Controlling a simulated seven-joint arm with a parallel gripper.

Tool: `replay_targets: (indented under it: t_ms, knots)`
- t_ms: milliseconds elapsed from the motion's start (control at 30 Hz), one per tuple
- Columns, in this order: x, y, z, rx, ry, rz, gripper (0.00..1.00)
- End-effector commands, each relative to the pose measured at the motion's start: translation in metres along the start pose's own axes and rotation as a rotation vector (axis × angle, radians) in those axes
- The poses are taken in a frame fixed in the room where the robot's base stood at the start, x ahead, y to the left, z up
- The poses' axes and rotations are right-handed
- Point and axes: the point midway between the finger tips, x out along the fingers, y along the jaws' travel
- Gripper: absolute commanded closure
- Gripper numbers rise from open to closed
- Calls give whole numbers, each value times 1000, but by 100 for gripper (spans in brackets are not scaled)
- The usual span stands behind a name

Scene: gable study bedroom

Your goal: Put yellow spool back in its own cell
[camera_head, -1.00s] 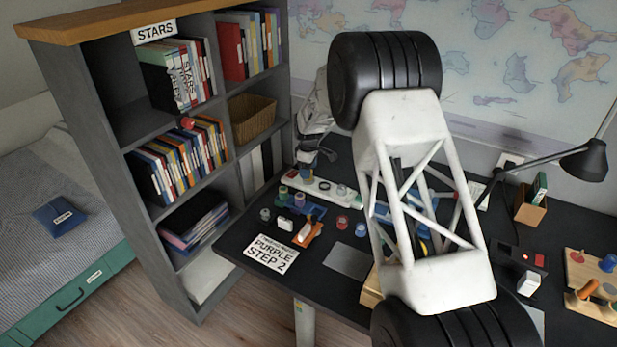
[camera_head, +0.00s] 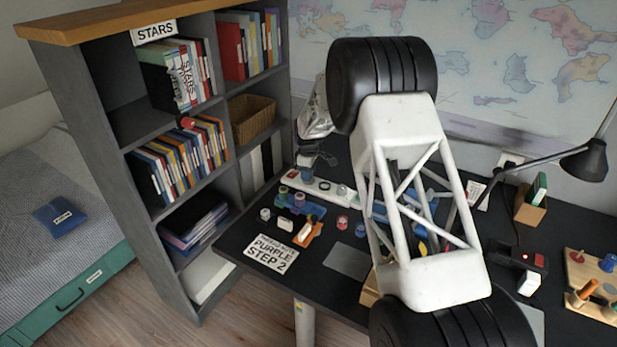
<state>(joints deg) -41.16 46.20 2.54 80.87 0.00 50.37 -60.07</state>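A small yellow piece (camera_head: 422,247) shows through the open frame of my arm, on the desk; it is mostly hidden, and I cannot tell whether it is the yellow spool. A blue holder (camera_head: 316,210) with small green and purple spools stands on the left part of the desk. Another blue object (camera_head: 428,203) is partly hidden behind my arm; I cannot make out its cells. My gripper (camera_head: 316,163) is small and dark, beyond my arm, over the back left of the desk near the white strip. Its fingers are too unclear to show whether they are open or hold anything.
A white strip (camera_head: 325,187) lies behind the blue holder. A red spool (camera_head: 342,222), a blue spool (camera_head: 360,230), an orange tool (camera_head: 308,234) and a "PURPLE STEP 2" card (camera_head: 271,253) lie nearby. The bookshelf (camera_head: 185,210) borders the left. A lamp (camera_head: 587,162) overhangs the right.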

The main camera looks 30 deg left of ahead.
Motion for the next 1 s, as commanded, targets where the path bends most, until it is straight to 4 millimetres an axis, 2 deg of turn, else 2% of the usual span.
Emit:
replay_targets:
  t_ms: [33,167,567,767,933,1000]
  knots:
    - [0,0,0,0,0,0,69]
    - [0,0,0,0,0,0,87]
    - [-4,0,0,0,0,0,87]
    - [-17,0,0,0,0,0,87]
    - [-39,0,0,0,1,2,87]
    - [-36,-7,4,0,0,-1,87]
